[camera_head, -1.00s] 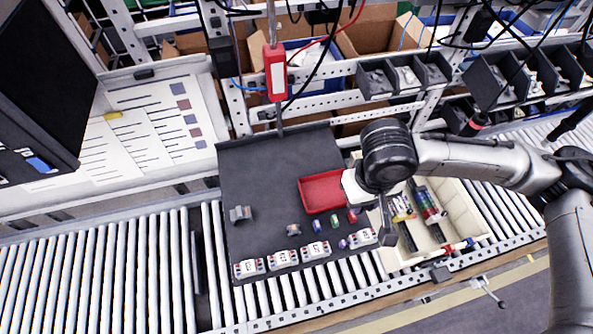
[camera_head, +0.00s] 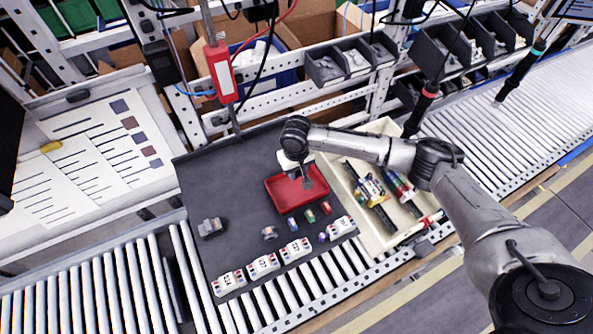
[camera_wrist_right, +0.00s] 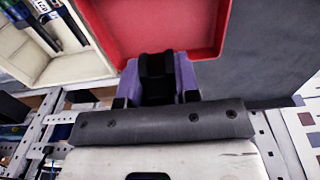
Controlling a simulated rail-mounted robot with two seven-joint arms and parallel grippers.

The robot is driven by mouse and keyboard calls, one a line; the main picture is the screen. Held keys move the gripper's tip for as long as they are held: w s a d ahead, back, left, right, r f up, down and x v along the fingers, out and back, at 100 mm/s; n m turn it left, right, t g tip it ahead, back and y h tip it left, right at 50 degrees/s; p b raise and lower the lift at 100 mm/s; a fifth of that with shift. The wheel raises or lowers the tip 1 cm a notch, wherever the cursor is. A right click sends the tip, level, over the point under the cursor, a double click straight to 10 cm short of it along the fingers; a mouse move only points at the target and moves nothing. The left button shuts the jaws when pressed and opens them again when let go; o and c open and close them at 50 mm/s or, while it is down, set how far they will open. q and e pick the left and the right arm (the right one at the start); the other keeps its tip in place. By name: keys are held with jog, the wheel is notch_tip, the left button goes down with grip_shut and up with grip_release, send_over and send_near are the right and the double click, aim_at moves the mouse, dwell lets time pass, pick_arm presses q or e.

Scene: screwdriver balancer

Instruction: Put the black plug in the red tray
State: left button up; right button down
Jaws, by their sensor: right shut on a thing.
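The red tray (camera_head: 279,197) lies on the dark work mat, and its red inside fills the top of the right wrist view (camera_wrist_right: 150,25). My right gripper (camera_head: 306,181) is over the tray in the head view. In the right wrist view its fingers (camera_wrist_right: 157,80) are shut on a small black piece, which looks like the black plug (camera_wrist_right: 157,66), at the tray's near edge. Whether the plug touches the tray cannot be told. My left gripper is not in view.
A cream crate (camera_head: 397,242) with coloured parts stands right of the tray. Several white blocks (camera_head: 262,265) and small coloured plugs (camera_head: 309,215) lie in front. A grey block (camera_head: 211,227) sits left on the mat (camera_head: 225,180). A red tool (camera_head: 221,72) hangs behind.

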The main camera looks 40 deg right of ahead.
aim_at(297, 189)
jog(key=shift+d+f+b, duration=0.15)
jog(key=shift+f+b, duration=1)
jog(key=shift+b, duration=0.1)
notch_tip(297, 189, down, 3)
jog(key=b, duration=0.3)
jog(key=shift+r, duration=0.15)
jog(key=shift+f, duration=1.85)
jog(key=c, duration=1.1)
grip_release()
jog(key=o, duration=0.3)
jog(key=shift+o, duration=0.2)
